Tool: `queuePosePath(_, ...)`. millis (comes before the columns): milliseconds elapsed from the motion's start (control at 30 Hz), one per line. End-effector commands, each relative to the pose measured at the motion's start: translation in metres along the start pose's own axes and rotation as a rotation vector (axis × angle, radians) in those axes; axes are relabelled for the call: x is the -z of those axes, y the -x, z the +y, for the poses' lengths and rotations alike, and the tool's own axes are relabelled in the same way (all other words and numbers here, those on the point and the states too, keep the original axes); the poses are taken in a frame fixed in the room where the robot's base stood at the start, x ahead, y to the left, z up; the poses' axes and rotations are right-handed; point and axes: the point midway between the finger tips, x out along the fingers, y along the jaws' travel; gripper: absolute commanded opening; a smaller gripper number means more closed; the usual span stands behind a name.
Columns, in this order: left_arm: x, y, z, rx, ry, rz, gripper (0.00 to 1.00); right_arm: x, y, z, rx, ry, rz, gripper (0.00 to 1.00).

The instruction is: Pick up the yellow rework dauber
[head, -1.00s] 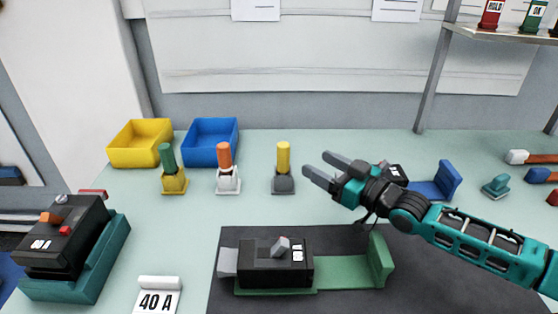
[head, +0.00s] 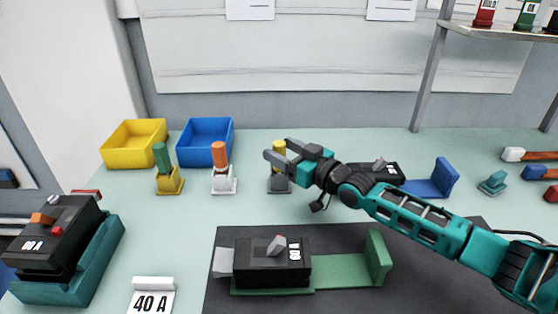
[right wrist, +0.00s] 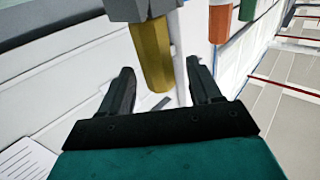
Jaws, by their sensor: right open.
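The yellow dauber (head: 279,146) stands upright in its grey holder (head: 277,185) on the bench, partly hidden by my right gripper (head: 277,150). My right gripper is open and empty, with its fingertips at the height of the yellow handle. In the right wrist view the yellow handle (right wrist: 151,55) appears between the two open fingers (right wrist: 160,70), with its grey holder (right wrist: 142,9) at the top edge. I cannot tell whether a finger touches it. My left gripper is not in view.
An orange dauber (head: 219,155) and a green dauber (head: 161,157) stand to the left in holders. Blue (head: 206,154) and yellow (head: 133,155) bins sit behind them. A black breaker (head: 272,262) on a green fixture is in front. Another breaker sits under my right arm.

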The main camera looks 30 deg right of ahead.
Motion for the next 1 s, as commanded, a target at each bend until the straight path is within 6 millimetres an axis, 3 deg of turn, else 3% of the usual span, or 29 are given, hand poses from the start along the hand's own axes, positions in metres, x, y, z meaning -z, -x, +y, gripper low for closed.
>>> queuePosePath(200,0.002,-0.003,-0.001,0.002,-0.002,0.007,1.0,0.001,-0.016,0.001,-0.001,0.002,0.002,0.63)
queuePosePath(467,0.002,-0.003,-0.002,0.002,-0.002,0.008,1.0,0.001,-0.017,0.0,0.0,0.001,0.001,0.62)
queuePosePath(1000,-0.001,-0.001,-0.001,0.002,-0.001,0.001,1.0,0.001,-0.017,0.001,-0.001,0.002,0.001,0.11)
